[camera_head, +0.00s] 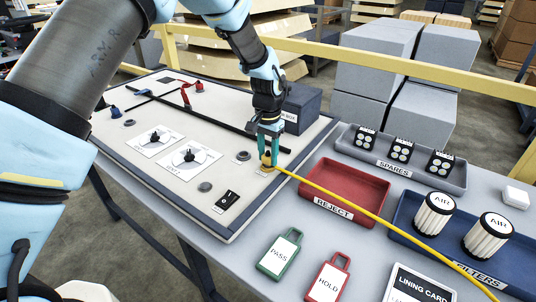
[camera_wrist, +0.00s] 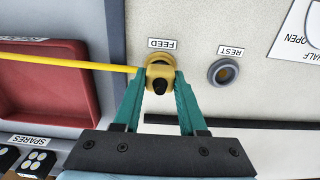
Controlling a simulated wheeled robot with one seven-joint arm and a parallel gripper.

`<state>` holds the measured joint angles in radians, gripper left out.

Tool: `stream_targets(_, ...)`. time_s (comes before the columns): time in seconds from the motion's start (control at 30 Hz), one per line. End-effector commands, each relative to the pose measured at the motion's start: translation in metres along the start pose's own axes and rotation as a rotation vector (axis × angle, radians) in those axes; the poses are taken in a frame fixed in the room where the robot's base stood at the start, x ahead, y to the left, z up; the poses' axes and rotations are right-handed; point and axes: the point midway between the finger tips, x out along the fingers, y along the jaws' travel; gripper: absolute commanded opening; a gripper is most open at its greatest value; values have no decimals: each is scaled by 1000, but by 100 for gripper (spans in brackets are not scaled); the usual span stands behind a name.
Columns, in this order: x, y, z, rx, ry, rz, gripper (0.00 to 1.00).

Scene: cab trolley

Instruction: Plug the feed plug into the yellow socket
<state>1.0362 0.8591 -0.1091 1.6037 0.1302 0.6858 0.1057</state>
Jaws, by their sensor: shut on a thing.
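My gripper (camera_head: 268,155) is shut on the feed plug (camera_wrist: 160,84), a yellow body with a dark end and a yellow cable (camera_wrist: 70,63). The green fingers (camera_wrist: 160,95) hold it from both sides in the wrist view. The plug is right at the yellow socket (camera_wrist: 159,60) beside the FEED label (camera_wrist: 162,44) on the pale panel. The plug and fingers cover most of the socket, so I cannot tell how deep the plug sits. The grey REST socket (camera_wrist: 223,71) beside it is empty.
The cable runs right over the red REJECT tray (camera_head: 345,190) and the blue FILTERS tray (camera_head: 405,217). A dark bar (camera_head: 215,122) crosses the panel behind my gripper. A dark blue box (camera_head: 302,108) stands close behind. Two dials (camera_head: 190,157) lie left on the panel.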

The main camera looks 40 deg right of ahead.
Motion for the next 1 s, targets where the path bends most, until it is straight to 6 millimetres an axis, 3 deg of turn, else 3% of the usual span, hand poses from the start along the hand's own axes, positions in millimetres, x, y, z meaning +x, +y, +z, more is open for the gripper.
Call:
stream_targets(0.3, 7, 0, 0, 0, 0, 0, 0)
stream_targets(0.33, 6, 0, 0, 0, 0, 0, 44)
stream_targets(0.6, 6, 0, 0, 0, 0, 0, 75)
stream_targets(1.0, -4, 0, -1, 0, 2, 0, 76)
